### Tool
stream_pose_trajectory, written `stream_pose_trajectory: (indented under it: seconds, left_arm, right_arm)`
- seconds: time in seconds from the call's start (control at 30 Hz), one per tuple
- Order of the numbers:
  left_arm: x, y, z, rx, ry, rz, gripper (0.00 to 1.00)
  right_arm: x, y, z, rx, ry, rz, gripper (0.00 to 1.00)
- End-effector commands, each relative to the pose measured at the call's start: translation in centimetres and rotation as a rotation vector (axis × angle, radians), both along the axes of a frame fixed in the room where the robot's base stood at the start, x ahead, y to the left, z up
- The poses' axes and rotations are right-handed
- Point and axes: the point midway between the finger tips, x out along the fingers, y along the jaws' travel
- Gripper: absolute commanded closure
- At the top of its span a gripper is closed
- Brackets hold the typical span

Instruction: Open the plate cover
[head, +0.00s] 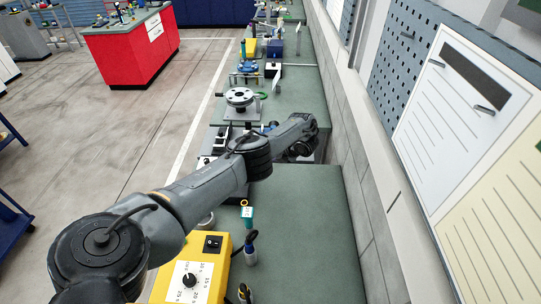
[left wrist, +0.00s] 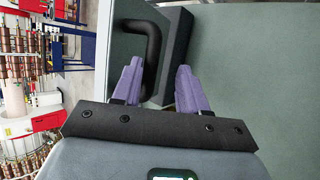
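In the left wrist view, a black bar-shaped handle (left wrist: 153,45) stands on a dark flat block or cover (left wrist: 178,38), which I take to be the plate cover. My left gripper (left wrist: 159,69) has two purple fingers spread apart. The handle lies at the gap between the fingertips, nearer the left finger, which overlaps part of it. I cannot tell whether they touch. In the head view my left arm reaches forward over the bench, and its gripper is hidden by the wrist. My right gripper is in neither view.
A yellow control box (head: 190,268) with a dial stands at the near bench edge. A grey disc with holes (head: 239,96) sits farther along. The green bench top (head: 305,215) at near right is clear. A wall with boards runs along the right.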

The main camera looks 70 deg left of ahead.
Motion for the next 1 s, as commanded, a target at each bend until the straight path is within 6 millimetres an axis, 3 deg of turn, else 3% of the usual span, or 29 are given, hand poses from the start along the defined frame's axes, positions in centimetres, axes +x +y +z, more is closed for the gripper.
stream_pose_trajectory:
  seconds: [0.3, 0.5, 1.0]
  left_arm:
    - [2.2, -3.2, 3.4, -0.003, -0.004, -0.005, 0.58]
    - [3.4, -5.2, 5.7, -0.002, -0.001, -0.003, 0.58]
    - [4.1, -6.3, 6.7, -0.001, 0.000, -0.002, 0.58]
  right_arm:
    - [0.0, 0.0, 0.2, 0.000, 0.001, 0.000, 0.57]
    - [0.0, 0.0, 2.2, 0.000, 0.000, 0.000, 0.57]
    - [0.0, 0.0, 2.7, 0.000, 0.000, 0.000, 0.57]
